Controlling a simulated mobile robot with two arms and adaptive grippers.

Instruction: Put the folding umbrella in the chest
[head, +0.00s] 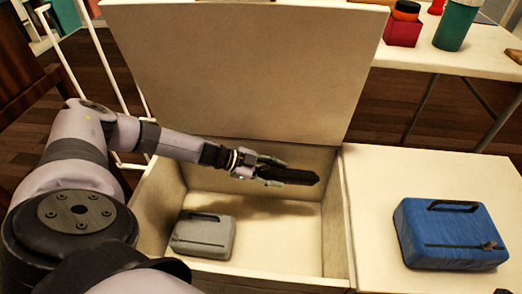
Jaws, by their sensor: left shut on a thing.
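The folding umbrella (300,176) is black and is held in my left gripper (275,171). The gripper is shut on it, and the umbrella points to the right, lying roughly level. Both are over the open chest (347,225), above its floor, with a shadow (265,206) below. The chest is cream, and its lid (245,60) stands raised at the back. A grey case (203,236) with a handle lies inside the chest at the front left. My right gripper is not in view.
A blue case (450,232) lies on the cream surface (380,180) right of the chest. A white table (470,66) behind holds a green bottle (456,25) and a red box (402,32). A white rack (115,90) stands at the left. The chest floor's right part is clear.

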